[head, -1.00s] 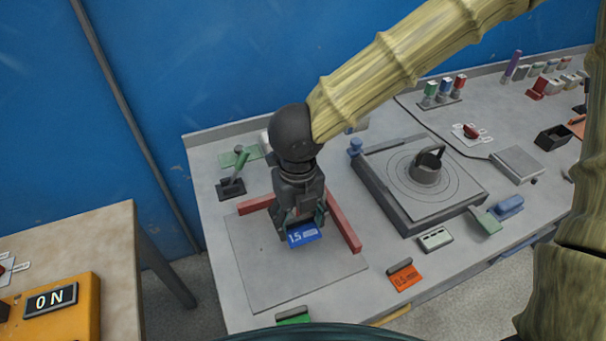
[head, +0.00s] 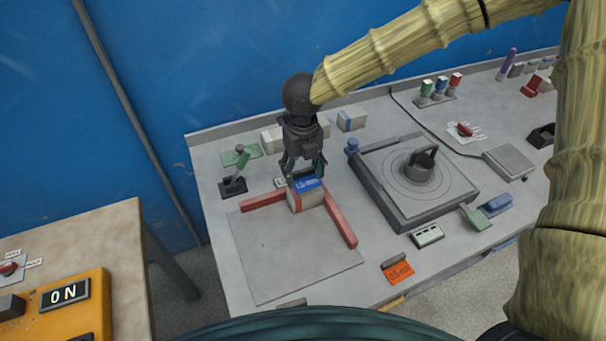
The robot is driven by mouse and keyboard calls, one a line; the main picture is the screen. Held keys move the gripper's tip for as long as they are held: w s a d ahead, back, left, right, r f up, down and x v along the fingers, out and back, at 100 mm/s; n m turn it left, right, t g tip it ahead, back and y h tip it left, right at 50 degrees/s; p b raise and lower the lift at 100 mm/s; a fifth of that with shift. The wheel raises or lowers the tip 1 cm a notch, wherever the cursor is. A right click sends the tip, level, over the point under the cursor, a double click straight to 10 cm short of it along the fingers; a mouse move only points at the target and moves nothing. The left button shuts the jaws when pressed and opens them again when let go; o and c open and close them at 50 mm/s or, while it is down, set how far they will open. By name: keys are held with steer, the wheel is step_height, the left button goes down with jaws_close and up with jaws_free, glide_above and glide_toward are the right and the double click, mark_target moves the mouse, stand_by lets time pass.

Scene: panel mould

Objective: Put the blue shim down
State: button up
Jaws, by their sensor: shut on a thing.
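The blue shim (head: 307,184) shows white lettering. It is in my gripper (head: 304,172), whose fingers are shut on it from above. The shim is at a small pale block (head: 310,202) where the two red fence bars meet. I cannot tell whether the shim touches the block or hangs just above it. The red bars, left (head: 264,201) and right (head: 341,219), edge a grey plate (head: 290,258). The fingertips are partly hidden behind the shim.
A dark square unit with a round ringed top (head: 440,195) stands to the right. A black-based lever (head: 233,184) stands at left. Pale boxes (head: 352,120) stand at the back. The grey plate is bare in front.

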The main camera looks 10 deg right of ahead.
mark_target(303, 175)
steer(key=shift+w+d+f, duration=0.1)
steer(key=shift+w, duration=0.15)
steer(key=shift+f+p, duration=0.75)
steer(key=shift+f, duration=0.95)
steer(key=shift+f, duration=0.1)
steer(key=o, duration=0.9)
steer(key=shift+c, duration=0.2)
step_height(303, 175, up, 12)
steer(key=shift+r+b, duration=0.1)
steer(key=shift+b, duration=1.05)
